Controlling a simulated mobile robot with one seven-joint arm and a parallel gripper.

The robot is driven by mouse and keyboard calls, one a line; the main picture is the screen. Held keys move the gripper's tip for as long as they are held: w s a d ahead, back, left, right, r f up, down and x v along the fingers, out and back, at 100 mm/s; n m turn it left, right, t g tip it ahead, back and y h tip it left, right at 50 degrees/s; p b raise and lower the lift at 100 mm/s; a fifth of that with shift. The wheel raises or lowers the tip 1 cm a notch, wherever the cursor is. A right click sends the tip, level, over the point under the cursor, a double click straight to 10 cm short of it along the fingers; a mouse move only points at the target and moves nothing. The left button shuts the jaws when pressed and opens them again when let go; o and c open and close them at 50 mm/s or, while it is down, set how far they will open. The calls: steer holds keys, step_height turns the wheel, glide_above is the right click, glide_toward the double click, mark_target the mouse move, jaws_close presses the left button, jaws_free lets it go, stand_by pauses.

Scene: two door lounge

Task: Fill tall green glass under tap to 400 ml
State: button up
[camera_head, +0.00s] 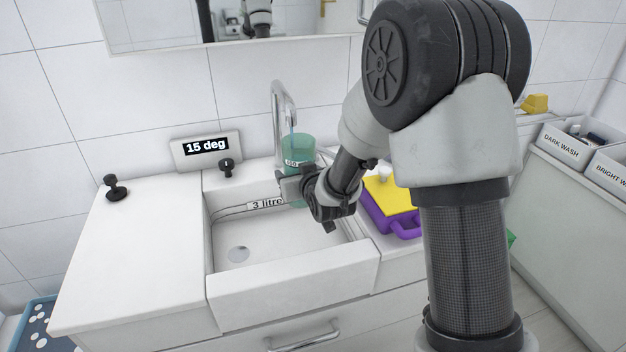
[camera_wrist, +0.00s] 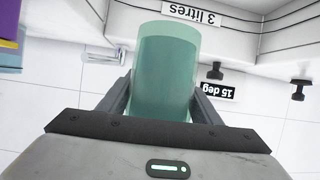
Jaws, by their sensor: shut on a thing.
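The tall green glass (camera_head: 301,150) is see-through and stands upright under the tap (camera_head: 284,100), above the basin. A thin bluish streak shows between the spout and the glass. A small label on the glass is too small to read surely, and the water level is unclear. My gripper (camera_head: 296,186) is shut on the glass low down. In the wrist view, which is upside down, the glass (camera_wrist: 167,65) lies between the two fingers of my gripper (camera_wrist: 163,100). A display (camera_head: 206,147) behind the basin reads "15 deg".
The white basin (camera_head: 290,285) has a "3 litre" mark inside. Black knobs stand at the left (camera_head: 116,188) and by the display (camera_head: 227,167). A purple and yellow box (camera_head: 390,205) is close on the right. Wash bins (camera_head: 562,145) are at far right. The left counter is mostly clear.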

steer(key=shift+d, duration=0.1)
steer(key=s+d, duration=0.1)
steer(key=s+d+b, duration=0.1)
steer(key=s+d, duration=0.1)
steer(key=shift+s+r, duration=0.1)
steer(key=shift+s, duration=0.2)
steer(key=shift+r, duration=0.1)
